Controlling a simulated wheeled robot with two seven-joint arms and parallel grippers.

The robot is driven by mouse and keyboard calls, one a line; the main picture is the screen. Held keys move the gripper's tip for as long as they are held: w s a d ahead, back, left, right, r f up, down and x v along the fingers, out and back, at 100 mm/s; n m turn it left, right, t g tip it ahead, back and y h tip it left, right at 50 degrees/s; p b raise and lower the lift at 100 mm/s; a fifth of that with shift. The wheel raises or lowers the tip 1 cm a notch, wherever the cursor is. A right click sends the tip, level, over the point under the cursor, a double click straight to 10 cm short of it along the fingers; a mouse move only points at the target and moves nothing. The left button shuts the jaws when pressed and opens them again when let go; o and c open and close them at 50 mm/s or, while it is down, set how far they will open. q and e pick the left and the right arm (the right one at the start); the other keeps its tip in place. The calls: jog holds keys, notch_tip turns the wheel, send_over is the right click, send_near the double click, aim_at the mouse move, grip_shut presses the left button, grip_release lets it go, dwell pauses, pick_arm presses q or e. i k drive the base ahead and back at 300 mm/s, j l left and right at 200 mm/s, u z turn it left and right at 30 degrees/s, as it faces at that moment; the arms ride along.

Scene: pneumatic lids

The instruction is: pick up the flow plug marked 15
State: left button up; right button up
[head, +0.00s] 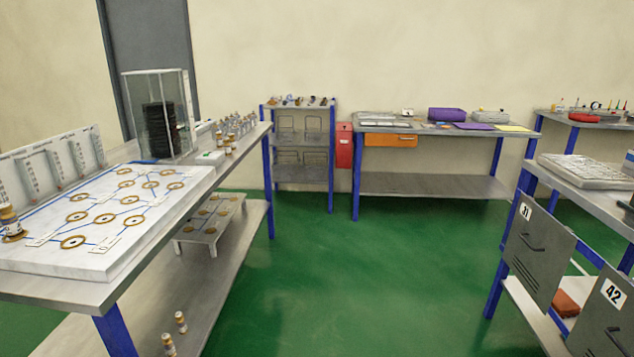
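Neither of my grippers shows in the head view. Several small orange-and-white plugs (229,143) stand at the far end of the left bench, behind and beside the glass case. One larger-looking plug (10,222) stands at the left edge of the picture on the white board. Two more plugs (181,322) stand on the left bench's lower shelf at the bottom of the picture. The markings on all of them are too small to read, so I cannot tell which is 15.
The white board (60,262) with brass rings and blue lines lies on the left bench. A glass case (158,117) with a dark stack stands behind it. A back bench (440,128) and a right bench with grey panels (538,250) flank open green floor (340,270).

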aim_at(232, 136)
jog(key=i+u, duration=0.1)
jog(key=i, duration=0.85)
jog(key=i+l, duration=0.15)
jog(key=i, duration=0.75)
jog(key=j+u, duration=0.05)
